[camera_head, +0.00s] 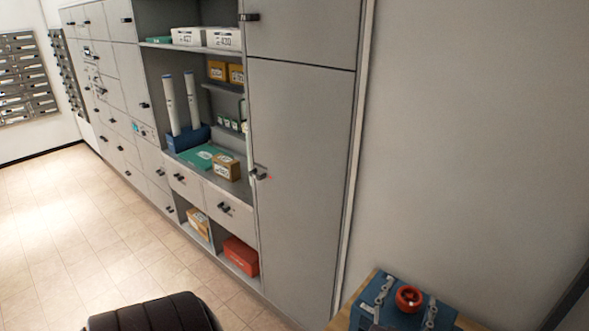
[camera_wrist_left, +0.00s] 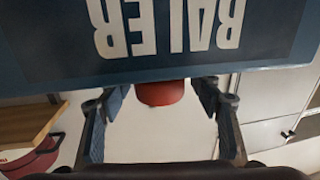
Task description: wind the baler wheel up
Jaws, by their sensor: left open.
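The baler (camera_head: 445,312) is a blue unit at the bottom right of the head view, cut off by the lower edge. Its round red wheel (camera_head: 408,298) faces up. In the left wrist view the baler (camera_wrist_left: 270,30) fills the top, with upside-down "BALER" lettering, and the red wheel (camera_wrist_left: 160,92) shows partly below its edge. My left gripper (camera_wrist_left: 172,88) is open. Its two fingers stand on either side of the wheel, with a gap showing beside each in this view. Contact cannot be told. My right gripper is in neither view.
The baler stands on a wooden top (camera_head: 345,315) by a bare wall. Grey lockers (camera_head: 300,170) and shelves with boxes are to the left. A dark red container (camera_wrist_left: 32,160) shows low in the left wrist view. The tiled floor (camera_head: 70,240) at the left is clear.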

